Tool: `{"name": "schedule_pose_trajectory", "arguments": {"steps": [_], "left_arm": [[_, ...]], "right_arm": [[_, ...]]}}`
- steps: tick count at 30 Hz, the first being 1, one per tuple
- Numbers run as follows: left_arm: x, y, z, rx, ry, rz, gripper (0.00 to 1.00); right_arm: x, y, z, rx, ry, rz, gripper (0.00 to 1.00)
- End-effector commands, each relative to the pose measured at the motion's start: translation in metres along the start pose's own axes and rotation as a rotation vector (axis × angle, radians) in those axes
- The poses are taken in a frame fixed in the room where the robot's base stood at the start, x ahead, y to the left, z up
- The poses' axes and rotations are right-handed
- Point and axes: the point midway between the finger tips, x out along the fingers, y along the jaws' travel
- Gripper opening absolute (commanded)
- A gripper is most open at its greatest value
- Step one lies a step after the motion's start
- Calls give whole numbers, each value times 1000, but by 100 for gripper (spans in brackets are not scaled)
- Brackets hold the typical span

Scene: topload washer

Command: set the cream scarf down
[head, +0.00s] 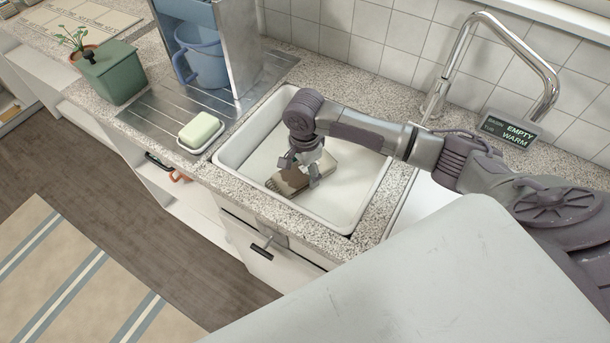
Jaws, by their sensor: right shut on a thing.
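My right gripper (304,181) points down inside the white sink basin (347,195). It is shut on the cream scarf (318,167), which looks like a small folded cloth with a large brown patch and a fringed edge at its left. The scarf is low in the basin, near its middle; I cannot tell whether it fully touches the bottom. The gripper and wrist hide part of it. My left gripper is not in view.
Left of the basin, a soap dish with pale green soap (201,130) stands by a ribbed drainboard (160,107). The chrome tap (487,25) and a sign reading "EMPTY" and "WARM" (512,133) are at right.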

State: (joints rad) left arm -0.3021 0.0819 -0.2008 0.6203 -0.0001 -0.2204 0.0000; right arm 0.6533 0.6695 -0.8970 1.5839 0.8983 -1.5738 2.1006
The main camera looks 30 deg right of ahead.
Motion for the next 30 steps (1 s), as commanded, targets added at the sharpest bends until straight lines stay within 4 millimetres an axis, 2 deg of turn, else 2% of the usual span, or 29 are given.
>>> {"name": "schedule_pose_trajectory", "arguments": {"steps": [1,5,16,17,21,30], "left_arm": [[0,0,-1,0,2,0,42],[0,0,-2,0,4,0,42],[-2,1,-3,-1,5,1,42],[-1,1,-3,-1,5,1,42],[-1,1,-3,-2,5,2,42],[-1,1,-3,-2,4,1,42]], "right_arm": [[9,1,0,1,0,4,24],[23,0,0,0,1,2,24],[26,0,0,0,0,0,24],[27,0,0,0,0,0,72],[27,0,0,0,1,0,95],[27,0,0,0,1,0,95]]}}
